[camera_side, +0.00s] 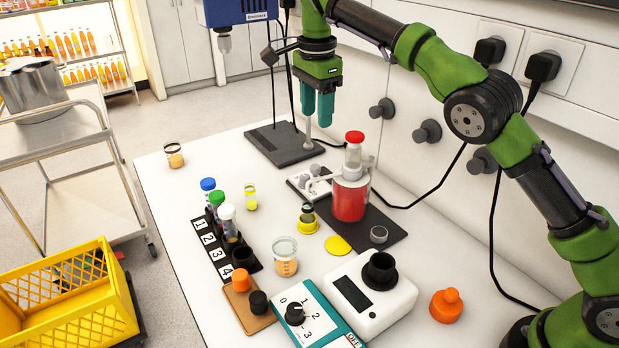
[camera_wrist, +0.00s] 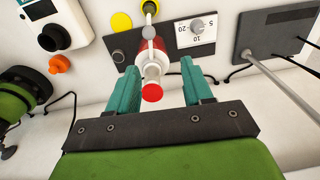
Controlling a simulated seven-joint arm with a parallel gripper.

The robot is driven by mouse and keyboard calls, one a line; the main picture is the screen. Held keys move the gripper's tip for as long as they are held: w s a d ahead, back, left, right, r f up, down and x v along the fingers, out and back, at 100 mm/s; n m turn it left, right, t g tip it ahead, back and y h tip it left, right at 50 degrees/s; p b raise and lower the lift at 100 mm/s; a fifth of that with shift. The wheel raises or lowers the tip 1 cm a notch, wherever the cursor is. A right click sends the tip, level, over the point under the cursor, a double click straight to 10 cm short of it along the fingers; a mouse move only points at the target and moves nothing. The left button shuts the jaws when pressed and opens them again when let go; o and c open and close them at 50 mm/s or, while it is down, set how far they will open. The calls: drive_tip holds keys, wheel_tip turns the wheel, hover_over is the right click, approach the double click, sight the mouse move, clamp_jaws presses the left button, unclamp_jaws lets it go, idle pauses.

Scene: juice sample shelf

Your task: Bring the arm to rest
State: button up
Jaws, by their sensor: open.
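My gripper (camera_side: 317,101) hangs in the air at the back of the white table (camera_side: 216,147), with its teal fingers pointing down. In the wrist view my gripper (camera_wrist: 160,88) is open, with a clear gap and nothing held between its fingers. A red vessel with a clear red-capped tube (camera_side: 354,152) on top stands in front of and below it. In the wrist view the red cap (camera_wrist: 152,92) shows between the fingers, but the vessel is farther off. My green arm (camera_side: 437,65) reaches in from the right.
A numbered rack (camera_side: 217,245) holds several capped tubes. Beakers (camera_side: 285,258), a white device (camera_side: 374,297), a teal dial box (camera_side: 312,318) and an orange bottle (camera_side: 446,305) stand in front. A blue stirrer (camera_side: 238,12) hangs over a dark base (camera_side: 281,143) beside my gripper. Cables hang along the wall.

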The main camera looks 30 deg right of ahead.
drive_tip(key=s+d+n+t+y, duration=0.2)
drive_tip(key=s+d+n, duration=0.5)
drive_tip(key=s+n, duration=0.2)
drive_tip(key=s+f+n+t, duration=0.2)
drive_tip(key=s+n+t, duration=0.2)
drive_tip(key=s, duration=1.7)
drive_tip(key=shift+d+f+n+t, duration=0.2)
drive_tip(key=shift+d+n+t, duration=0.2)
drive_tip(key=shift+n, duration=0.2)
drive_tip(key=shift+s, duration=0.1)
